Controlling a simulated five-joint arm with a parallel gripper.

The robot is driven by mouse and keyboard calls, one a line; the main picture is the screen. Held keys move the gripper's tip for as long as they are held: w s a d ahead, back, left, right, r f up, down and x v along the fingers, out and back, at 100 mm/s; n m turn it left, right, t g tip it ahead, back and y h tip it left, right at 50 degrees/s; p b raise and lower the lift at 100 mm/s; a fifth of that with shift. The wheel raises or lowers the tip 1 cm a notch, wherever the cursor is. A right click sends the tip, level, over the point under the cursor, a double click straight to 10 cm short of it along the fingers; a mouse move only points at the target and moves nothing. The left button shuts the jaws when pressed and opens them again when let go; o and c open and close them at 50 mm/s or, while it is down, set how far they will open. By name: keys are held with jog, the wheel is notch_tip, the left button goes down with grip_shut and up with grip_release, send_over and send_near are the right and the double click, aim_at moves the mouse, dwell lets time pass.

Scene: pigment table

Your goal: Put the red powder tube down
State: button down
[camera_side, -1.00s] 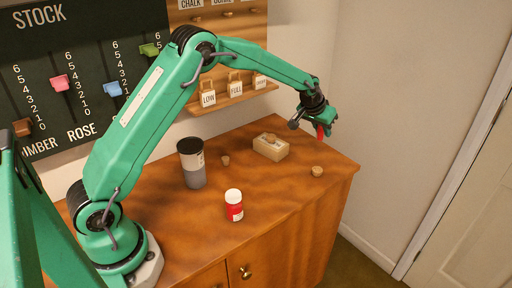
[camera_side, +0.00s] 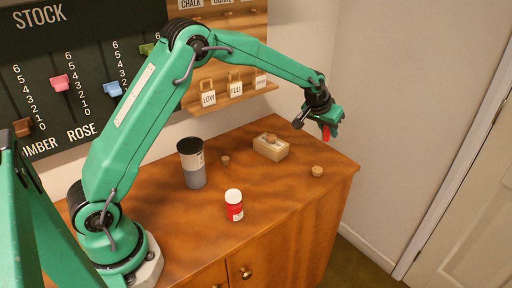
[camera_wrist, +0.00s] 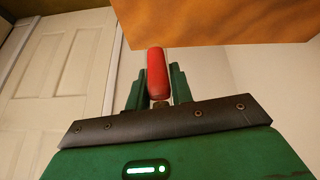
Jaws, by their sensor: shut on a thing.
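My gripper (camera_side: 330,121) is shut on the red powder tube (camera_side: 326,132). It holds the tube in the air near the right end of the wooden cabinet top. In the wrist view the tube (camera_wrist: 157,74) stands out between the two green fingers (camera_wrist: 159,88), with a brownish end low between them. The tube touches nothing but the gripper, as far as I can see. Part of it is hidden by the fingers in the side view.
Hanging tags (camera_side: 236,90) and a stock board (camera_side: 75,60) stand behind. The front right top is clear.

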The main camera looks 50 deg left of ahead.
jog(key=shift+s, duration=0.15)
jog(key=s+f+m, duration=0.2)
jog(key=s+f, duration=0.1)
jog(key=s, duration=1.4)
jog(key=shift+a+f, duration=0.15)
jog(key=shift+f, duration=0.9)
jog(key=shift+a+f, duration=0.15)
jog(key=shift+f, duration=0.9)
jog(key=shift+f, duration=0.1)
jog(key=shift+f, duration=1.65)
jog(key=shift+f, duration=0.1)
jog(key=c, duration=1.2)
grip_release()
jog(key=shift+c, duration=0.2)
